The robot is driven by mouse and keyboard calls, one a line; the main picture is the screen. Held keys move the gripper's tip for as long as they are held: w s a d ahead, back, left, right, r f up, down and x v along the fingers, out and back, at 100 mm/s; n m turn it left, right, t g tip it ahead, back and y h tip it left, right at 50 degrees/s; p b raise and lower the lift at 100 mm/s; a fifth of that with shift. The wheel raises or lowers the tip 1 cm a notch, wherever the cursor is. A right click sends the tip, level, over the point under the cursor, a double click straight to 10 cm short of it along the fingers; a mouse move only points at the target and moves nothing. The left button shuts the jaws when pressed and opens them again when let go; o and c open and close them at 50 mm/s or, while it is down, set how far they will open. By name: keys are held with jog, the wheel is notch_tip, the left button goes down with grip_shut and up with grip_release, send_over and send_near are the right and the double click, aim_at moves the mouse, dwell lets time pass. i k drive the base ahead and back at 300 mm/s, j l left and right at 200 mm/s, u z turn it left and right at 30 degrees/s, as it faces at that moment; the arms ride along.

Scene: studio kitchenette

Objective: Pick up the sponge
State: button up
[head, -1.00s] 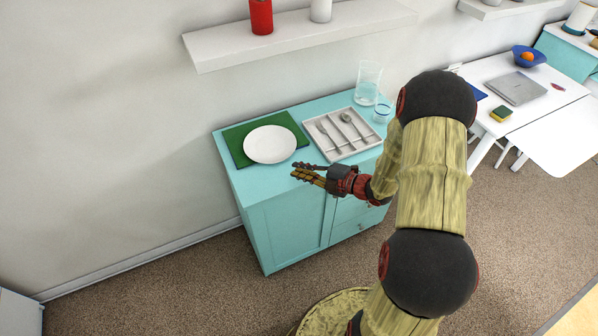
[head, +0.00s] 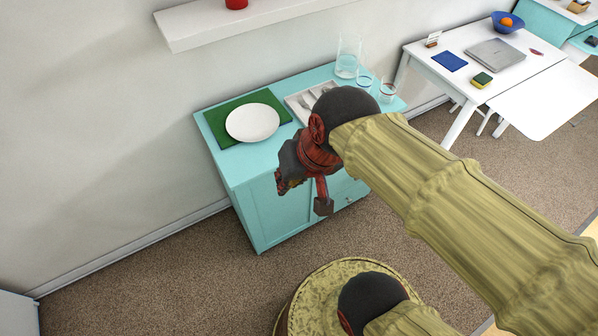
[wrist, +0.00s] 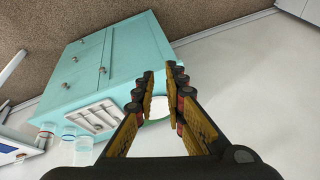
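The sponge (head: 482,80), yellow and green, lies on the white table (head: 428,65) at the upper right of the head view, near its front edge beside the laptop. My gripper (head: 287,184) hangs in front of the turquoise cabinet, far to the left of the sponge. In the wrist view my gripper (wrist: 160,92) shows two fingers with yellow pads and a gap between the tips; it is open with nothing held. I cannot make out the sponge in the wrist view.
The turquoise cabinet (head: 262,215) carries a white plate (head: 252,123) on a green mat (head: 216,122), a cutlery tray (head: 292,106) and several glasses. On the white table are a laptop (head: 497,52), a blue book (head: 450,61) and a blue bowl (head: 507,27). A white shelf (head: 200,27) juts from the wall.

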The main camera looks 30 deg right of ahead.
aim_at(482, 80)
jog(key=z, duration=2.2)
jog(key=i+l+u, duration=0.1)
jog(key=i, duration=0.4)
jog(key=i+l, duration=0.2)
jog(key=i, duration=0.3)
jog(key=i+l+u, duration=0.15)
jog(key=i, duration=0.35)
jog(key=i+l, duration=0.25)
jog(key=i, duration=0.25)
jog(key=i+l+u, duration=0.15)
jog(key=i, duration=0.35)
